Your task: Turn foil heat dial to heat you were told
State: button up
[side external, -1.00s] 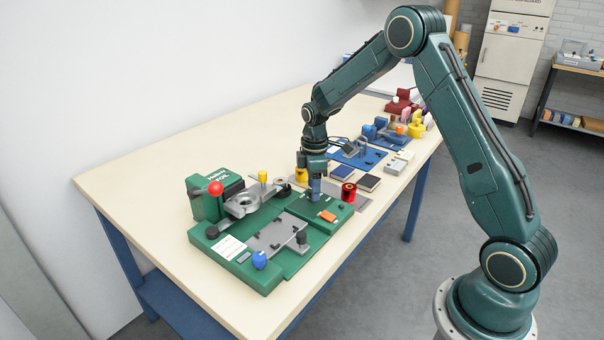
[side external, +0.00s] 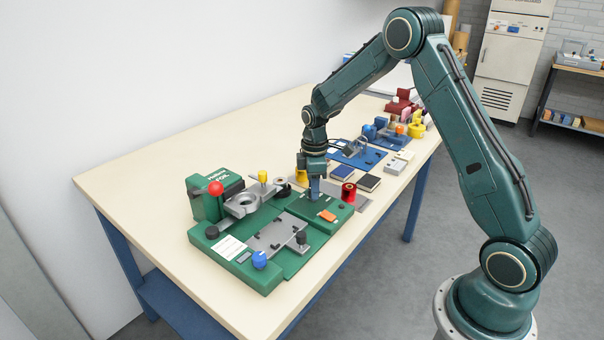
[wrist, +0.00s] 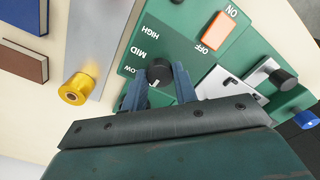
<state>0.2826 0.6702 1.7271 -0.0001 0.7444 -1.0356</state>
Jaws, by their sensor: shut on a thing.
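The foil heat dial (wrist: 158,71) is a small round black knob on a green panel. The words HIGH, MID and LOW stand beside it in the wrist view. My gripper (wrist: 160,79) is shut on the dial, with one blue-grey finger on each side. I cannot make out clearly which word the dial points at. In the side view my gripper (side external: 314,194) reaches straight down to the green foil machine (side external: 270,275), and its fingers hide the dial there.
An orange ON/OFF switch (wrist: 216,34) sits close to the dial. A red roll (side external: 348,191) and a yellow roll (side external: 301,174) stand near my gripper. A red ball-ended lever (side external: 216,188) and a blue knob (side external: 259,260) are farther off. The table's left part is bare.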

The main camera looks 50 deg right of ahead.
jog(key=m, duration=0.4)
jog(key=shift+m, duration=2.2)
jog(key=o, duration=1)
jog(key=shift+c, duration=0.2)
jog(key=shift+r, duration=0.15)
